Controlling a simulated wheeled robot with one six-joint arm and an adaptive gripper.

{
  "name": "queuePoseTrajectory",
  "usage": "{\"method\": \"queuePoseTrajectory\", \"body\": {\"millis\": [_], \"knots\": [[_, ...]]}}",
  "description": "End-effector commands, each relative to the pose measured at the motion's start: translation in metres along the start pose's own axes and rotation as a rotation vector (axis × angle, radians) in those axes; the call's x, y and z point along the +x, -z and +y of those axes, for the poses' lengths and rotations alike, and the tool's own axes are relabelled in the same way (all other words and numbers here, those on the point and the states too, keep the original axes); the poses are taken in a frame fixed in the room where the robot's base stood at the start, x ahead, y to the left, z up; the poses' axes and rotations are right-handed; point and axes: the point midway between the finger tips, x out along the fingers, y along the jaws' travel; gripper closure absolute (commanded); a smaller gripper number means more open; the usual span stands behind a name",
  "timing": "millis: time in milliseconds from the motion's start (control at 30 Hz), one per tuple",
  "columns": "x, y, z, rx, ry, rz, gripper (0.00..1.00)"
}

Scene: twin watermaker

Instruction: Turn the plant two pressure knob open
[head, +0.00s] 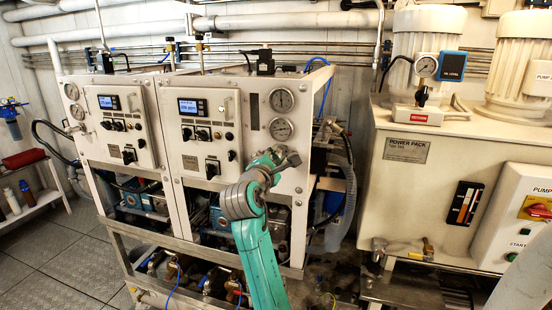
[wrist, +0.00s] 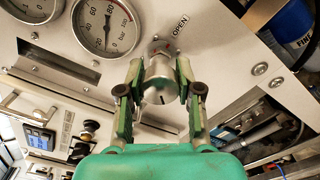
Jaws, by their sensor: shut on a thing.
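The pressure knob (wrist: 159,82) is a round silver metal knob with a dark index mark on its face, at the middle of the wrist view. An OPEN label (wrist: 181,25) and a red mark are above right of it on the panel. My gripper (wrist: 160,74) has one green finger on each side of the knob and is shut on it. In the head view my gripper (head: 278,158) is at the right part of the plant two panel (head: 205,168), below its two gauges. The knob is hidden there by my arm.
A lower gauge (head: 281,129) and an upper gauge (head: 282,99) sit close above my gripper. Open framework with pipes and hoses (head: 335,170) lies right of the panel. The power pack (head: 412,180) stands further right. Plant one's panel (head: 108,130) is left.

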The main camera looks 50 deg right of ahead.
Motion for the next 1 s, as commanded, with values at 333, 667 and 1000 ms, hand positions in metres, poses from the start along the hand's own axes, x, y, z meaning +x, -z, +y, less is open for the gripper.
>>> {"method": "queuePoseTrajectory", "body": {"millis": [333, 667, 1000], "knots": [[0.0, 0.001, -0.002, -0.01, 0.004, 0.002, 1.0], [0.0, 0.001, -0.001, -0.008, 0.002, 0.001, 0.39], [-0.015, 0.002, 0.0, -0.007, -0.001, 0.003, 0.39]]}}
